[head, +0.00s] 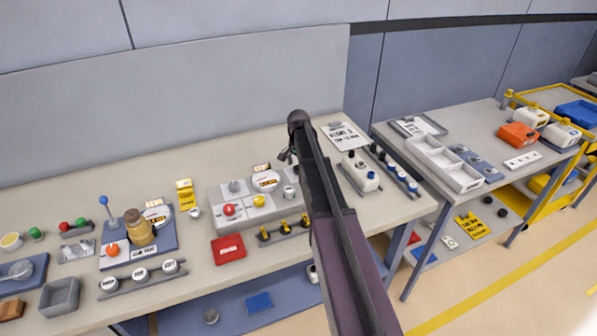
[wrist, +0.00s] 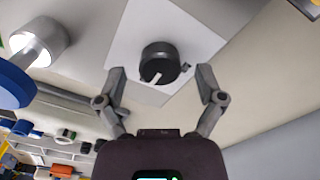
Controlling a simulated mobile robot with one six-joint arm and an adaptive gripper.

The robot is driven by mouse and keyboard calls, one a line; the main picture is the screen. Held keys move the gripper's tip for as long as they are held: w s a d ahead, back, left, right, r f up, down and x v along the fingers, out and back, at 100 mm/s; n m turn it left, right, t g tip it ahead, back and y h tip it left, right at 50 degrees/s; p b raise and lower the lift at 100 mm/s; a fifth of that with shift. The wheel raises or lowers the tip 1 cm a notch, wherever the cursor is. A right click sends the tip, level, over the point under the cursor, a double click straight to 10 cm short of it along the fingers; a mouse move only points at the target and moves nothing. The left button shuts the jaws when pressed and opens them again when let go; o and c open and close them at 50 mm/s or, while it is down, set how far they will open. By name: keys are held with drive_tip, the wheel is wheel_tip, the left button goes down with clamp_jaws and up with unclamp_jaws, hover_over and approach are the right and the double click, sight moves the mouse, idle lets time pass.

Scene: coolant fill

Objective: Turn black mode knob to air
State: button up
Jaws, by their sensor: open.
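The black mode knob (wrist: 160,62) shows in the wrist view as a round black cap with a white pointer mark. It sits on a pale square plate (wrist: 122,58), and the pointer slants toward the lower left of the picture. My gripper (wrist: 161,76) is open, with one finger on each side of the knob and visible gaps between. No contact shows. No air label is readable. In the head view my gripper (head: 286,156) is small above the back of the bench, and I cannot pick out the knob there; my arm covers part of that area.
In the wrist view a grey-white cylinder (wrist: 40,42) and a blue round part (wrist: 12,86) stand at left. In the head view a grey control box (head: 237,221) with red and yellow knobs lies left of my arm. A white bottle (head: 360,172) stands at right.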

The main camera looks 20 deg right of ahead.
drive_tip(key=shift+f, duration=0.4)
drive_tip(key=c, duration=1.1)
drive_tip(key=shift+c, duration=0.2)
